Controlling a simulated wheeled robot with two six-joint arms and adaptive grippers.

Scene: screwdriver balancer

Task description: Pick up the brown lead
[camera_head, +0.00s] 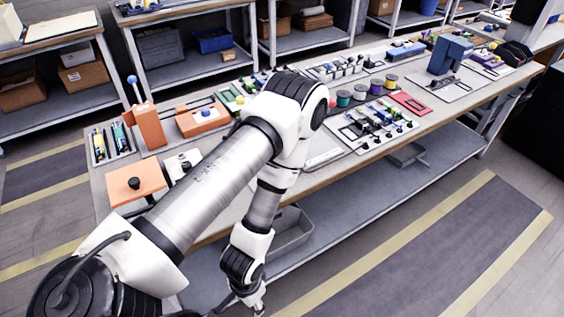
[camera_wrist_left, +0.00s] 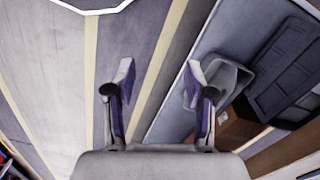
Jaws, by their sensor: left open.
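I cannot make out a brown lead for certain in either view; the small parts on the bench (camera_head: 437,122) are too small to tell, and my arm hides part of the bench. My left gripper (camera_wrist_left: 158,80) is open and empty in the left wrist view, its two fingers apart over the floor. In the head view my left arm crosses the bench, and its wrist hangs down in front of the bench at the bottom edge, where the gripper is mostly cut off. My right gripper is not in view.
Several coloured spools (camera_head: 360,91) stand near a white board of small parts (camera_head: 372,130). Orange blocks (camera_head: 150,127) stand at the left. A grey bin (camera_head: 290,232) is on the lower shelf (camera_head: 355,205). The floor in front (camera_head: 440,240) is clear.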

